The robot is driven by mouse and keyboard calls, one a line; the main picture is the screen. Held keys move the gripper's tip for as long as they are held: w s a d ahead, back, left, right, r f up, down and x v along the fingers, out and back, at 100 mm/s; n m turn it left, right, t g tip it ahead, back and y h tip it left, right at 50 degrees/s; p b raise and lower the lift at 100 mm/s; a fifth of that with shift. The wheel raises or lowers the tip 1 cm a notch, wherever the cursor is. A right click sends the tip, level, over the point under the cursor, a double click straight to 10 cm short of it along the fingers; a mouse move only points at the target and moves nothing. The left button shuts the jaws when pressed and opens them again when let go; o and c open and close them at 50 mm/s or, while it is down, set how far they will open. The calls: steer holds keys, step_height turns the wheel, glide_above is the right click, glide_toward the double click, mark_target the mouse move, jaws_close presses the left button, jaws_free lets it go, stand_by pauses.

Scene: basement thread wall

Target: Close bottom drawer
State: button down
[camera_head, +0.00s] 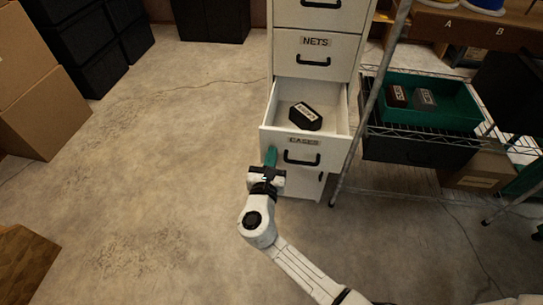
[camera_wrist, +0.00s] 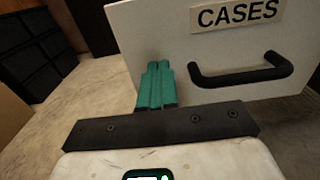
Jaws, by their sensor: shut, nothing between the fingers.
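A white drawer cabinet (camera_head: 314,13) stands at the upper centre of the head view. Its open drawer (camera_head: 282,117) is pulled out and has a black handle and a label that reads CASES in the wrist view (camera_wrist: 152,25). A black labelled box (camera_head: 305,116) lies inside this drawer. My gripper (camera_head: 270,157) is shut and empty, its teal fingers upright at the left part of the drawer's front. In the wrist view the fingers (camera_wrist: 156,85) overlap the front's lower left edge, left of the handle (camera_wrist: 240,77). I cannot tell whether they touch it.
The NETS drawer (camera_head: 315,50) above is shut. A white panel (camera_head: 304,186) with a handle sits below the open drawer. A wire shelf (camera_head: 435,133) with a green tray (camera_head: 458,112) stands close on the right. Cardboard boxes (camera_head: 38,75) stand left. The floor (camera_head: 150,170) between is clear.

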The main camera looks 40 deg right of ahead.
steer(key=b, duration=1.1)
glide_above(282, 117)
steer(key=shift+s+a+f, duration=0.1)
steer(key=shift+s+a, duration=0.1)
steer(key=shift+s, duration=0.1)
steer(key=shift+w+d, duration=0.2)
steer(key=shift+d, duration=0.05)
steer(key=shift+w+r, duration=0.2)
steer(key=shift+r, duration=0.05)
steer(key=shift+s, duration=0.2)
steer(key=p+v, duration=0.2)
steer(key=v, duration=0.5)
steer(key=p+v, duration=0.2)
steer(key=v, duration=0.5)
steer(key=shift+f, duration=0.2)
